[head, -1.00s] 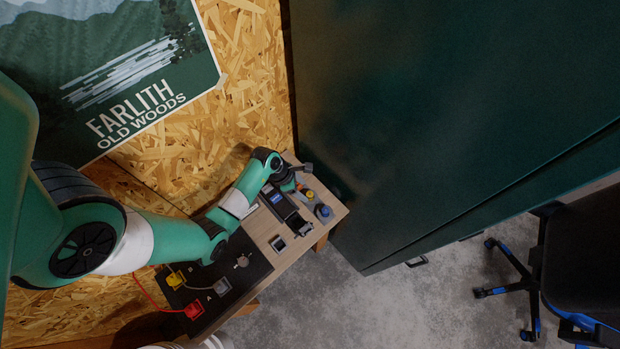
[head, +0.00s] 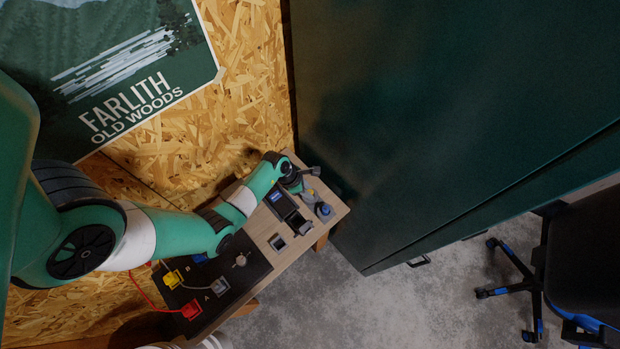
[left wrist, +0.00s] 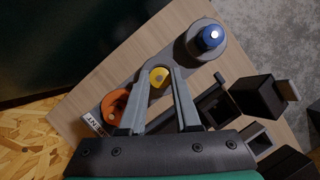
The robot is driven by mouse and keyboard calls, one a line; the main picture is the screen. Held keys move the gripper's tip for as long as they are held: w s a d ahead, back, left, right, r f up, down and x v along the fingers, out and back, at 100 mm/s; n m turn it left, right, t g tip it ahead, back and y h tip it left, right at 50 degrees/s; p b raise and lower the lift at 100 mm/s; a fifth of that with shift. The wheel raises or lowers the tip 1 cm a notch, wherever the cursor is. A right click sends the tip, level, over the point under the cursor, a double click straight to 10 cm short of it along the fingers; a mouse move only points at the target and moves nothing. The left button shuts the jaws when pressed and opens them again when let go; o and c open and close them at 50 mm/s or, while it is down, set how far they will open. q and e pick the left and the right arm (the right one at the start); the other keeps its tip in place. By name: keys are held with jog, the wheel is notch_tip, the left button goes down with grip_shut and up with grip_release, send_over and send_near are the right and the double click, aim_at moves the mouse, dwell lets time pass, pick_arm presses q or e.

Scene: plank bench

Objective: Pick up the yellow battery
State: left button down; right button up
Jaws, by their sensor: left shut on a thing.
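The yellow battery (left wrist: 158,78) shows end-on between my left gripper's fingertips (left wrist: 161,72) in the left wrist view. My left gripper is shut on it. The battery sits over the grey holder (left wrist: 188,62); I cannot tell whether it is still in its socket. A blue battery (left wrist: 209,38) and an orange battery (left wrist: 115,106) stand in the holder on either side of it. In the head view my left gripper (head: 307,188) is over the bench's far end and hides the yellow battery. My right gripper is not in view.
Beside the holder are a black device with a blue screen (head: 278,197) and a black box (head: 299,222). A dark mat (head: 241,279) bears yellow (head: 173,279) and red (head: 192,311) plugs with cables. A tall green cabinet (head: 450,120) rises close beyond the bench.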

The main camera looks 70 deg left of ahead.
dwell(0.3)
pick_arm(q)
notch_tip(320, 180, up, 4)
jog(key=shift+s+d+r+p, duration=0.1)
jog(key=shift+s+d+p, duration=0.05)
jog(key=shift+p, duration=0.85)
jog(key=s+d+r+p, duration=0.8)
jog(key=s+d+p, duration=0.1)
jog(key=shift+s+d+r+p, duration=0.2)
jog(key=shift+d+r+p, duration=0.15)
jog(key=shift+d, duration=0.05)
